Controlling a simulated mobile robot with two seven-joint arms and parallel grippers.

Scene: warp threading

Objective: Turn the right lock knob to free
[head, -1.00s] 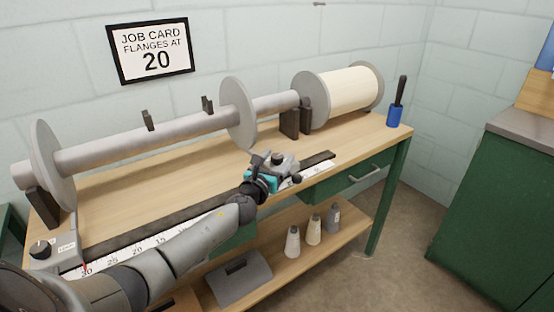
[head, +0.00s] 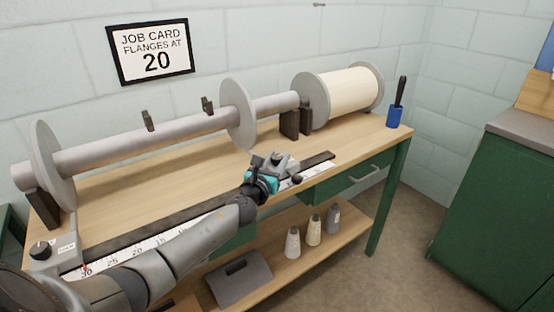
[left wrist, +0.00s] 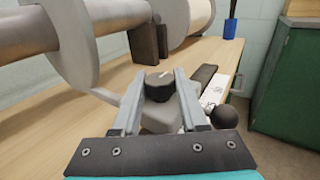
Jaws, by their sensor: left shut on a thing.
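The right lock knob (left wrist: 160,86) is a black round knob with a white mark on top, on a light grey block. In the left wrist view it sits between the two fingers of my left gripper (left wrist: 162,82), which is shut on it. In the head view my left gripper (head: 272,163) reaches over the bench's front to this grey block, and the fingers partly cover the knob. The white mark points up and slightly right in the wrist view. Any wording beside this knob is hidden. My right gripper is not in view.
A left lock knob (head: 40,250) with a LOCK label is at the bench's left end. A numbered scale (head: 150,243) runs along the front. The beam's grey flange (head: 238,115) stands behind my gripper. A black ball handle (left wrist: 223,115) sits close right of the knob.

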